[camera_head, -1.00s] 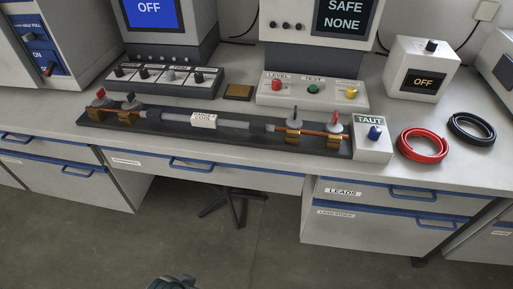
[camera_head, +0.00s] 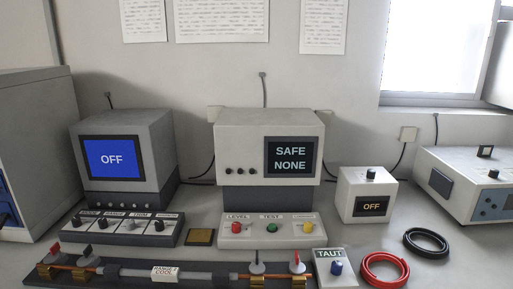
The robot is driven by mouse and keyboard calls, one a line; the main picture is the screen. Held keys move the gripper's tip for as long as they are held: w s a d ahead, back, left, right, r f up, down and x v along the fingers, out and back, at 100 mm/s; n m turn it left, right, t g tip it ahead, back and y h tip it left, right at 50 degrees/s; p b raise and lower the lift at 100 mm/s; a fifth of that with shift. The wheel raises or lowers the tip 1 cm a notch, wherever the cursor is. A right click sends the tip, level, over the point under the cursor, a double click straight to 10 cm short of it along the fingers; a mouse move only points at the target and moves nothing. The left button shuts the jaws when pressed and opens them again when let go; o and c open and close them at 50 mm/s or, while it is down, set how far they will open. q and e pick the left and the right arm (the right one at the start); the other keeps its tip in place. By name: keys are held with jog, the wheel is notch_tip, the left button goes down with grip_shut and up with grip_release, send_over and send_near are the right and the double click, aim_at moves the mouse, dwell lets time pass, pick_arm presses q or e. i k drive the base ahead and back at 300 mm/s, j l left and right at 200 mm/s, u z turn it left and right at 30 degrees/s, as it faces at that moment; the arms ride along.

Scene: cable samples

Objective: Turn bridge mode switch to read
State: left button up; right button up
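The bridge appears to be the grey instrument (camera_head: 160,140) at the left, with a blue screen (camera_head: 112,159) reading OFF. Its sloped front panel (camera_head: 128,232) carries a row of several small knobs with labels above them. The leftmost knob (camera_head: 76,221) is black and sits under a label that seems to read MODE. The labels are too small to read surely, and the knob's pointing direction cannot be made out. Neither of my grippers is in view.
A white instrument (camera_head: 268,135) reading SAFE NONE stands in the middle, with a button panel (camera_head: 272,243). A small box (camera_head: 351,193) reads OFF. In front lie a black fixture (camera_head: 130,270), a TAUT box (camera_head: 330,255), a red cable coil (camera_head: 372,282) and a black one (camera_head: 426,252).

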aim_at(76, 221)
jog(key=u, duration=1.25)
jog(key=j+z, duration=0.1)
jog(key=z, duration=0.35)
jog(key=j+z, duration=0.15)
jog(key=z, duration=0.35)
jog(key=j+z, duration=0.35)
jog(key=j, duration=0.3)
jog(key=j+z, duration=0.35)
jog(key=j, duration=0.75)
jog(key=k+j, duration=0.15)
jog(key=j, duration=0.25)
jog(key=i+z, duration=0.05)
